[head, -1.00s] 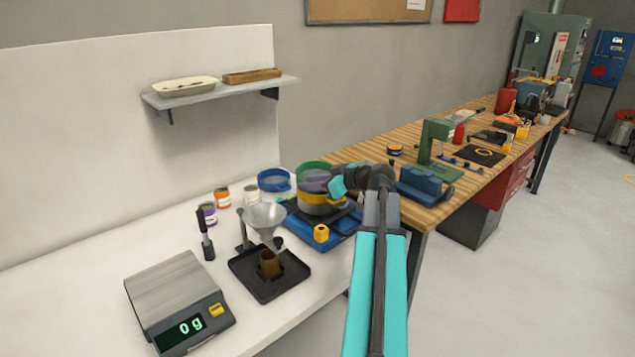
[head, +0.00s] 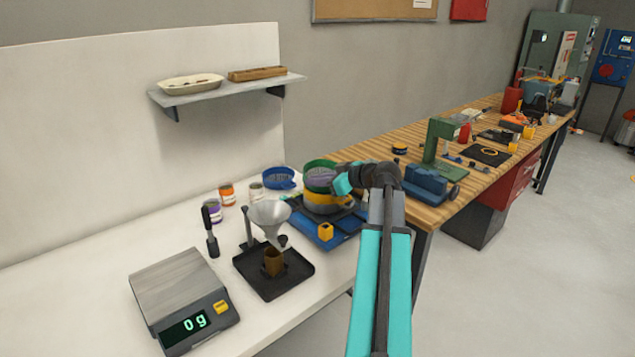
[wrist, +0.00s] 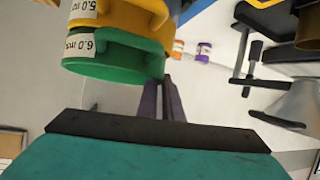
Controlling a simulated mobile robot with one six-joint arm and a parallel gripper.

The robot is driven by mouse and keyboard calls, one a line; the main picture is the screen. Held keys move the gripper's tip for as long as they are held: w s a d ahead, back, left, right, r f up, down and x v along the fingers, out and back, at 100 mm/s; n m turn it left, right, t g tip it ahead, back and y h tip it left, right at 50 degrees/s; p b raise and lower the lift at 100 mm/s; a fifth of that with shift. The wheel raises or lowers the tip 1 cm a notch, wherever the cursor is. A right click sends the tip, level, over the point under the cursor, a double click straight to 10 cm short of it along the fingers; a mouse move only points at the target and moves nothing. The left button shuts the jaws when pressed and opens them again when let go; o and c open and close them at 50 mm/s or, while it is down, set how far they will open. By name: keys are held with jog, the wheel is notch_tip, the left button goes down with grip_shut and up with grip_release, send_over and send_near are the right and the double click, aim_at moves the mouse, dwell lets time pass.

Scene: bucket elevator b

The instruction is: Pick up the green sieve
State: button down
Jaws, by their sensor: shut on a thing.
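The green sieve (head: 318,163) is at the top of a stack on the white bench, above a yellow sieve (head: 328,203). In the wrist view the green sieve (wrist: 110,62) carries a "6.0" label and lies against the yellow sieve (wrist: 125,15), marked "5.0". My gripper (wrist: 166,82) is shut on the edge of the green sieve, at its right side in that view. The exact grip is partly hidden. In the head view my gripper (head: 337,184) is at the right side of the stack. I cannot tell whether the green sieve is lifted clear.
The stack is over a blue device (head: 322,238). A blue sieve (head: 278,178) is behind left. A metal funnel (head: 269,215) over a black tray (head: 295,275), small jars and a scale (head: 180,290) reading 0 g are to the left. A wooden workbench (head: 408,150) is to the right.

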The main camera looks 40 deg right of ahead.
notch_tip(320, 180, up, 8)
jog(key=shift+f+b, duration=0.1)
jog(key=shift+b, duration=0.8)
jog(key=shift+r, duration=1)
